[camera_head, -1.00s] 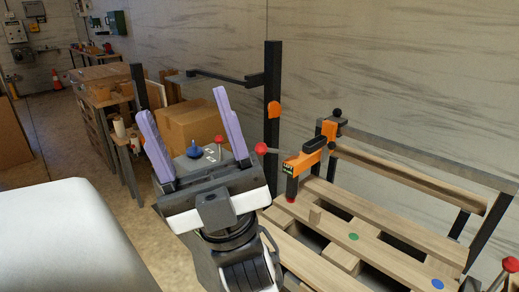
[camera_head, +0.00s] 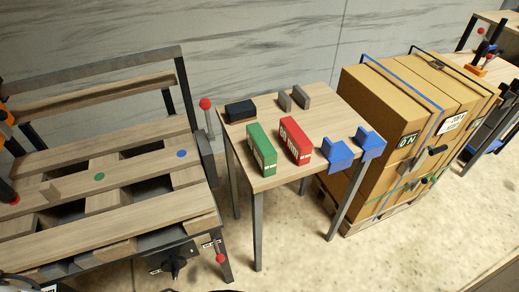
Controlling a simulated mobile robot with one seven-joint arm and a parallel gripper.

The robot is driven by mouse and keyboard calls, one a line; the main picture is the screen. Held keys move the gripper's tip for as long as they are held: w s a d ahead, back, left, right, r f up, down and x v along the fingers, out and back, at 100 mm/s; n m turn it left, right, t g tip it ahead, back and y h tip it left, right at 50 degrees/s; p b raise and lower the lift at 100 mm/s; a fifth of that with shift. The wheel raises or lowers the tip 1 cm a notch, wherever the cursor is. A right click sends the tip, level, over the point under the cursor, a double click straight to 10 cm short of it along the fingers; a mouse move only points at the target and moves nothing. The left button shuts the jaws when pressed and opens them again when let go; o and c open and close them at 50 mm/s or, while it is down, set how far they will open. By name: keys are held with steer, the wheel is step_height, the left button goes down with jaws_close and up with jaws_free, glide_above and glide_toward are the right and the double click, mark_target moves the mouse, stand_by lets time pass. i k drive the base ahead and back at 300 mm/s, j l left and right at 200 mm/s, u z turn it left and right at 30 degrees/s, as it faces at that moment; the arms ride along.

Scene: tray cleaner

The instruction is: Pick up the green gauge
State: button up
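A green block-shaped gauge (camera_head: 262,151) with white markings on its end stands on a small wooden table (camera_head: 240,170), near the table's front left edge. A red block-shaped gauge (camera_head: 296,141) of similar shape stands just to its right, with a small gap between them. Nothing covers the green gauge from this side. My gripper is not in the current view.
A black block (camera_head: 241,111), two grey upright pieces (camera_head: 293,99) and blue blocks (camera_head: 340,154) share the table. A slatted wooden station (camera_head: 110,225) with a red-knobbed lever (camera_head: 206,104) stands left. Strapped cardboard boxes (camera_head: 385,110) stand close right.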

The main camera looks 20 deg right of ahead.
mark_target(264, 154)
steer(key=u, duration=0.3)
steer(key=l+u, duration=0.35)
steer(key=k+l+u, duration=0.15)
steer(key=l+u, duration=0.2)
steer(key=l, duration=0.15)
steer(key=k+l+u, duration=0.1)
steer(key=l, duration=0.25)
steer(key=k+l, duration=0.1)
steer(key=l, duration=0.2)
steer(key=k+l+u, duration=0.15)
steer(key=l, duration=0.2)
steer(key=k+l, duration=0.1)
steer(key=l, duration=0.5)
steer(key=k+l, duration=0.15)
steer(key=l, duration=0.15)
steer(key=i+l, duration=0.3)
